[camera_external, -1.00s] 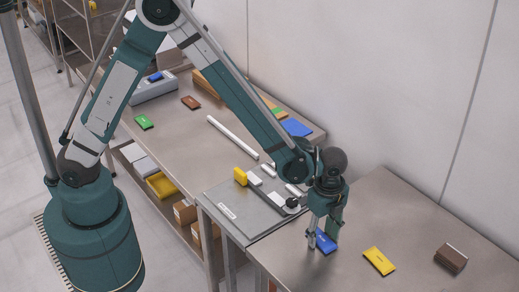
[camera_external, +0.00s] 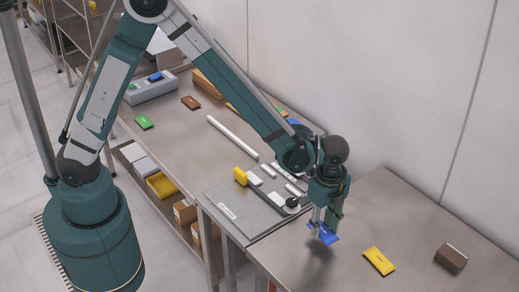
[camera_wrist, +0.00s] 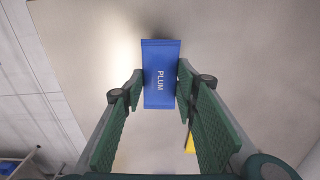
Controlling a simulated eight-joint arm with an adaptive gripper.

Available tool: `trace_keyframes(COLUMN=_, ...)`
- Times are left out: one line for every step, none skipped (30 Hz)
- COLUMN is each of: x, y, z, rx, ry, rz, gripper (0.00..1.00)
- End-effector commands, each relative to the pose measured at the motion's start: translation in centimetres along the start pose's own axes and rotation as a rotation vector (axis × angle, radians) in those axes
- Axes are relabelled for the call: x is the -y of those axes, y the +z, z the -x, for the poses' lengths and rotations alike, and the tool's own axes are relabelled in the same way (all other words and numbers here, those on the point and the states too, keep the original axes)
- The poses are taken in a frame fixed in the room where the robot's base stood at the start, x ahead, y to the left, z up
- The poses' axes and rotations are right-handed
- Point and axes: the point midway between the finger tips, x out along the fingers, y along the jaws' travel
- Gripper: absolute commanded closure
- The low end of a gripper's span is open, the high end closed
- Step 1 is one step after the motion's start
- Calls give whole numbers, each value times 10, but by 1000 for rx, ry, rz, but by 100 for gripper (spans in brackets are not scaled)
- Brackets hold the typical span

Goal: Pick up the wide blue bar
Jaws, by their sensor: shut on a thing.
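The wide blue bar (camera_external: 323,233) is held between the fingers of my gripper (camera_external: 326,226), above the right-hand table in the external view. A shadow lies on the table below it. In the wrist view the blue bar (camera_wrist: 160,75) carries the word PLUM. The green fingers of my gripper (camera_wrist: 159,88) close on its two sides. In the external view the fingers hide part of the bar.
A yellow bar (camera_external: 379,261) and a brown block (camera_external: 451,258) lie on the right-hand table (camera_external: 400,215). A grey plate (camera_external: 240,218) with several small pieces sits left of my gripper.

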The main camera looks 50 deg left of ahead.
Motion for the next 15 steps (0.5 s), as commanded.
trace_keyframes(x=0, y=0, z=8, rx=0, ry=0, rz=0, gripper=82)
trace_keyframes(x=0, y=0, z=13, rx=0, ry=0, rz=0, gripper=82)
trace_keyframes(x=0, y=0, z=18, rx=0, ry=0, rz=0, gripper=82)
trace_keyframes(x=0, y=0, z=23, rx=0, ry=0, rz=0, gripper=82)
trace_keyframes(x=0, y=0, z=27, rx=0, ry=0, rz=0, gripper=82)
trace_keyframes(x=0, y=0, z=32, rx=0, ry=0, rz=0, gripper=82)
trace_keyframes(x=0, y=0, z=36, rx=0, ry=0, rz=0, gripper=82)
trace_keyframes(x=0, y=0, z=39, rx=0, ry=0, rz=0, gripper=82)
trace_keyframes(x=0, y=0, z=44, rx=0, ry=0, rz=0, gripper=82)
trace_keyframes(x=0, y=0, z=47, rx=0, ry=0, rz=0, gripper=82)
trace_keyframes(x=0, y=0, z=49, rx=0, ry=0, rz=0, gripper=82)
trace_keyframes(x=0, y=0, z=52, rx=0, ry=0, rz=0, gripper=82)
trace_keyframes(x=0, y=0, z=54, rx=0, ry=0, rz=0, gripper=82)
trace_keyframes(x=0, y=0, z=56, rx=0, ry=0, rz=0, gripper=82)
trace_keyframes(x=0, y=0, z=58, rx=0, ry=0, rz=0, gripper=82)
